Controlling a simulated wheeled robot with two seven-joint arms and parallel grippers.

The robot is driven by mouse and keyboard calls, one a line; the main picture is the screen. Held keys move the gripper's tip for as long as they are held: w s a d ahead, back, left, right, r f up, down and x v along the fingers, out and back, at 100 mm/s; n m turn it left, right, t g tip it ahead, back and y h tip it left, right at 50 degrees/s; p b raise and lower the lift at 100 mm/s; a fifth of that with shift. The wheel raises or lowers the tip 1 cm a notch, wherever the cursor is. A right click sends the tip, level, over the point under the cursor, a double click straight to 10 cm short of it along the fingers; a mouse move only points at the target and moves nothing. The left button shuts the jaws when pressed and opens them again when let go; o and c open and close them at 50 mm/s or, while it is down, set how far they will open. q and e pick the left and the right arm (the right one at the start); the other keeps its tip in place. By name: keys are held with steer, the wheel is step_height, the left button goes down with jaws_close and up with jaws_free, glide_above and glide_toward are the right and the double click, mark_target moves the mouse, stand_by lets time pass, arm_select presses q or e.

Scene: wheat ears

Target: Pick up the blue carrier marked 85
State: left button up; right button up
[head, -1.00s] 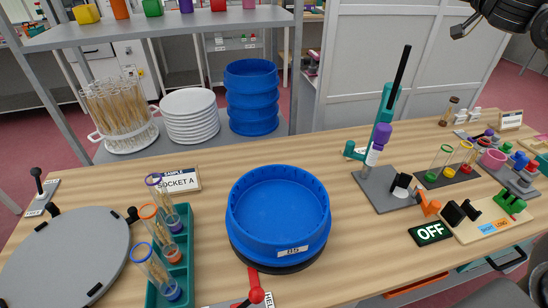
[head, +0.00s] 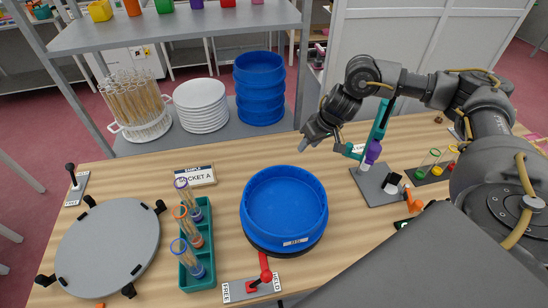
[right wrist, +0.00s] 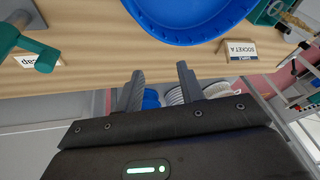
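The blue carrier (head: 284,209) is a round, open, empty tub on a dark round base on the wooden table. Its small white front label reads 85 in the earlier head view. My right gripper (head: 305,142) is in the air behind and to the right of the carrier, apart from it. In the right wrist view, its two fingers (right wrist: 160,70) are spread with nothing between them, and the carrier's rim (right wrist: 185,38) shows at the top. My left gripper is not in view.
A red lever (head: 265,275) on a FREE/HELD plate stands close in front of the carrier. A green rack (head: 203,283) with tubes and a grey disc (head: 108,250) are to the left. Stacked blue tubs (head: 259,92) stand on the shelf behind. A teal stand (head: 379,130) is to the right.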

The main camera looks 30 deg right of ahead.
steer(key=g+h, duration=0.2)
glide_toward(315, 178)
steer(key=shift+s+d+f+n+p, duration=0.1)
steer(key=shift+d+f+n+p, duration=0.15)
steer(key=shift+f+n+p, duration=0.35)
steer(key=f, duration=0.4)
steer(key=w+f, duration=0.1)
steer(key=shift+f, duration=0.4)
steer(key=shift+a+f+p, duration=0.1)
steer(key=shift+f+p, duration=0.3)
steer(key=shift+p, duration=0.1)
steer(key=f, duration=0.2)
steer(key=w+f+p, duration=0.1)
steer(key=f, duration=0.1)
steer(key=shift+a+f, duration=0.1)
steer(key=shift+f, duration=0.05)
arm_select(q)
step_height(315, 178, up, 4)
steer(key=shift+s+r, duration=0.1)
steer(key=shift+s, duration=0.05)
arm_select(e)
steer(key=shift+s, duration=0.1)
jaws_close()
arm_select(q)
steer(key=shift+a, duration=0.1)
